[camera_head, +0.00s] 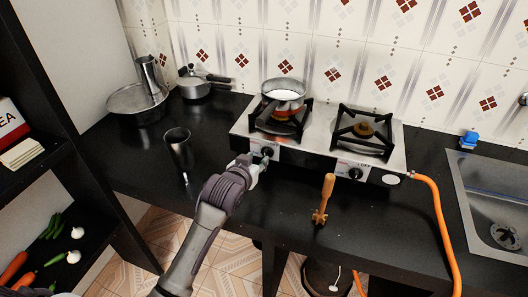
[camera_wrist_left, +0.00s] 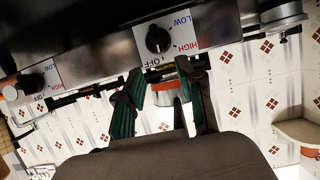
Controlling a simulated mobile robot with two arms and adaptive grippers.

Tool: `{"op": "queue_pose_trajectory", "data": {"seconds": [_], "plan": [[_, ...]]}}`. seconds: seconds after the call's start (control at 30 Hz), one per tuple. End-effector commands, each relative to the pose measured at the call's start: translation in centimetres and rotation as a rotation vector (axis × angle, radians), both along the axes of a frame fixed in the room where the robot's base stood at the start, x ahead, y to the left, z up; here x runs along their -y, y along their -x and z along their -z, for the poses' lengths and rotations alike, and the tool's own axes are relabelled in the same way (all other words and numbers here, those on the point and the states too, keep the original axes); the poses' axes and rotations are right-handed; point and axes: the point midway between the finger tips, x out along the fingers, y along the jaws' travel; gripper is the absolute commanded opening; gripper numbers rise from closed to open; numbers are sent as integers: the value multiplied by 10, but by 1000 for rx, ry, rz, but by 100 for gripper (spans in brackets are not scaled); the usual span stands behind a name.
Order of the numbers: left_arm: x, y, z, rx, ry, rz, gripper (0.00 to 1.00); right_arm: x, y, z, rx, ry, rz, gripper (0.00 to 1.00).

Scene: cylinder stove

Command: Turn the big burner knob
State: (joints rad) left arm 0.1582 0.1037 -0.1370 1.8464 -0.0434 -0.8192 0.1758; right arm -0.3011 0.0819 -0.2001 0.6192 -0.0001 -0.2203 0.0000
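The stove (camera_head: 315,135) has two round black knobs on its front. The left knob (camera_head: 267,152) sits below the left burner, which holds a metal pot (camera_head: 284,96). The right knob (camera_head: 355,173) sits below the empty right burner (camera_head: 363,130). I cannot tell which burner is the big one. My left gripper (camera_head: 258,164) is close in front of the left knob. In the left wrist view the left gripper (camera_wrist_left: 161,74) has its green-padded fingers apart, with the left knob (camera_wrist_left: 158,40) just beyond the tips and nothing between them. The right gripper is out of view.
An orange hose (camera_head: 439,215) runs down from the stove's right end. A dark metal cup (camera_head: 177,146) stands left of the arm. A sink (camera_head: 495,195) is at right; shelves are at far left.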

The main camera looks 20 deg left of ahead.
Motion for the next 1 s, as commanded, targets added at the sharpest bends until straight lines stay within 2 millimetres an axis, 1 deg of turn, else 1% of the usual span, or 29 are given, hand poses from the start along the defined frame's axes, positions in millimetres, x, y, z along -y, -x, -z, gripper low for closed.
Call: {"op": "queue_pose_trajectory", "data": {"seconds": [0.03, 0.2, 0.3, 0.4, 0.57, 0.8, 0.87, 1.0], "plan": [[1, -12, 4, -1, 0, 0, 38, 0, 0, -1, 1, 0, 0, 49], [2, -43, 17, -1, 0, 0, 38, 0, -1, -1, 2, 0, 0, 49], [2, -57, 23, -1, 0, 0, 38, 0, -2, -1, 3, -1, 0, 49], [3, -66, 27, 0, 1, 1, 38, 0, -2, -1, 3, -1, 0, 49], [3, -72, 30, -1, 0, 1, 38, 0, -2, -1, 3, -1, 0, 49], [3, -72, 31, -1, 0, 1, 38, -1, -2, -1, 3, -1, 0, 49], [3, -72, 31, -1, 0, 1, 30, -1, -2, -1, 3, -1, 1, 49], [3, -72, 31, -1, 0, 0, 6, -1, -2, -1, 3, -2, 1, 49]]}}
